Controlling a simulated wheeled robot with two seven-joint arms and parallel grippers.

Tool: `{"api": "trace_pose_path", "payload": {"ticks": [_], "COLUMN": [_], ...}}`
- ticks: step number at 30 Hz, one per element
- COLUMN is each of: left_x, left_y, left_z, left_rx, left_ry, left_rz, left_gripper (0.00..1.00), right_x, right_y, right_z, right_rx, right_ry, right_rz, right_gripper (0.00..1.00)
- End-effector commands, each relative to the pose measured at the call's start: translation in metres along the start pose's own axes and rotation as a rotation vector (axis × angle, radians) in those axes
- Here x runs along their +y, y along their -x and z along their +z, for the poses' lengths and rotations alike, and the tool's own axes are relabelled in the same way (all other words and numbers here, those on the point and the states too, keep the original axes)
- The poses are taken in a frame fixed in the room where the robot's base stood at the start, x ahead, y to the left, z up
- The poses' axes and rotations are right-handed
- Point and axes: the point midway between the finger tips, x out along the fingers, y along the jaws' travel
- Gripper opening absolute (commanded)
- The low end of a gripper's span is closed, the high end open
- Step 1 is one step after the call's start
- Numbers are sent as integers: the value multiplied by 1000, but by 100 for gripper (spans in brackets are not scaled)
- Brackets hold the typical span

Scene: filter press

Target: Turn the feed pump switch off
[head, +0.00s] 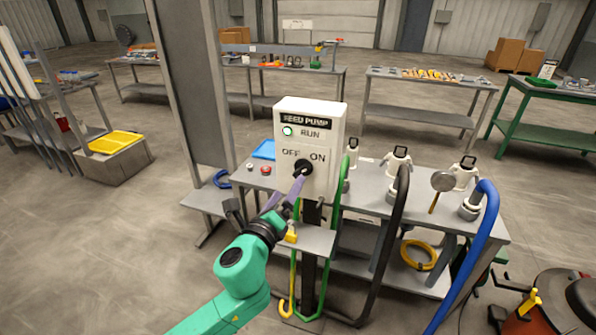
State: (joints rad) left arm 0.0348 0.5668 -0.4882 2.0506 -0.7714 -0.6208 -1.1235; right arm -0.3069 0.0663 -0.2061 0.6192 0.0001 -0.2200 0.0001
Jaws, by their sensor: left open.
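The feed pump box (332,125) is white, upright on a dark post, labelled FEED PUMP, RUN, OFF and ON. Its green RUN lamp (287,131) looks lit. The black rotary switch (303,167) sits below, between OFF on the left and ON on the right; its exact pointing is too small to tell. My left gripper (297,183) reaches up from the lower left, with its open fingers at the switch. The fingers cover the lower part of the knob, and I cannot tell whether they touch it. My right gripper is out of view.
A grey bench (375,200) behind the box carries white valve fittings with green, black and blue hoses (474,250). A small grey shelf (318,240) sits below the box. Open floor lies to the left.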

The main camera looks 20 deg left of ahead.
Motion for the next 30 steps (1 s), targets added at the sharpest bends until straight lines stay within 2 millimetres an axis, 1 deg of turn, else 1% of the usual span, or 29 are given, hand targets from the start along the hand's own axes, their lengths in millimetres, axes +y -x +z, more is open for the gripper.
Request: {"api": "trace_pose_path", "payload": {"ticks": [1,3,6,9,12,18,19,20,21,23,24,25,26,30], "left_x": [-3,-2,-1,0,0,1,0,1,1,1,1,1,1,1], "left_y": [-15,-33,-54,-68,-73,-74,-74,-74,-73,-73,-73,-73,-73,-73], "left_z": [3,2,1,0,-1,-1,-1,-1,-1,-1,-1,-1,-1,-1], "left_rx": [-2,-2,0,1,2,3,2,2,2,2,2,2,2,2], "left_ry": [3,2,2,2,2,3,3,3,3,3,3,3,3,8], "left_rz": [-1,0,0,0,0,1,0,1,1,1,1,1,1,1], "left_gripper": [95,95,95,95,95,95,87,76,61,38,22,11,9,9], "right_x": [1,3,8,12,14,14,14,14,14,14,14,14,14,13], "right_y": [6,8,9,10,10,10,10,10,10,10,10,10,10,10], "right_z": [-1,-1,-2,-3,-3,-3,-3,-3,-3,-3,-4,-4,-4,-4], "right_rx": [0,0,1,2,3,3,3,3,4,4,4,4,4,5], "right_ry": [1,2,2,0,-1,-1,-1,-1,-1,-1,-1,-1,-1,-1], "right_rz": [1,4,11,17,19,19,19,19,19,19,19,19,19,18], "right_gripper": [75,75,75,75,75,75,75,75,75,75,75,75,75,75]}}
